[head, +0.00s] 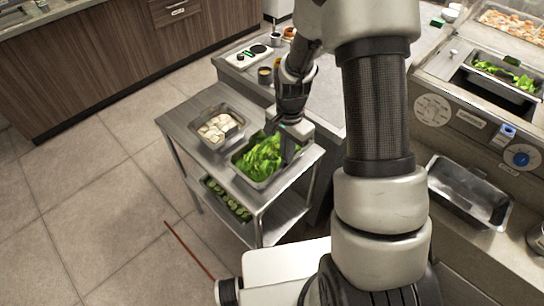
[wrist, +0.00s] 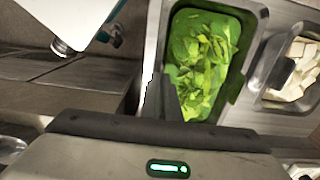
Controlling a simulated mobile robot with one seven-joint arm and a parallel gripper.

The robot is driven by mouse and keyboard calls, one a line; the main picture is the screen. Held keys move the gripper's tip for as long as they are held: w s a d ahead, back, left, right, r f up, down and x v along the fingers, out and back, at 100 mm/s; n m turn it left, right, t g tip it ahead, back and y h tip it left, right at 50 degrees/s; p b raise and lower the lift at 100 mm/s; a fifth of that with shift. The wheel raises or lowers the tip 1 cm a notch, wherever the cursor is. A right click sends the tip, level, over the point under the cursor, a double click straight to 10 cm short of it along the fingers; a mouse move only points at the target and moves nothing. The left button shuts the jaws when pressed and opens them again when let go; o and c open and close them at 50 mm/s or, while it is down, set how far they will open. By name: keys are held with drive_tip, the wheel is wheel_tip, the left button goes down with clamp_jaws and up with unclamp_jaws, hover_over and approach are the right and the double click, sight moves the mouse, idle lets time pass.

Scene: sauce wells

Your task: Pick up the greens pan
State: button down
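The greens pan is a metal pan of bright green leaves (head: 262,155) on the top shelf of a steel cart; it also fills the upper middle of the wrist view (wrist: 205,60). My gripper (head: 288,152) points down at the pan's right side in the head view. In the wrist view, a dark finger (wrist: 168,98) overlaps the pan's near left corner. The other finger does not show clearly, so I cannot tell whether the rim is between them or touched. The pan sits level on the cart.
A pan of white pieces (head: 218,127) stands next to the greens pan. Green slices (head: 228,198) sit on the cart's lower shelf. A counter stands close behind the cart. An empty metal pan (head: 468,190) sits on the right counter. The tiled floor (head: 90,215) at left is clear.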

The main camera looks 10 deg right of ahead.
wheel_tip(320, 180, up, 10)
idle(0.6)
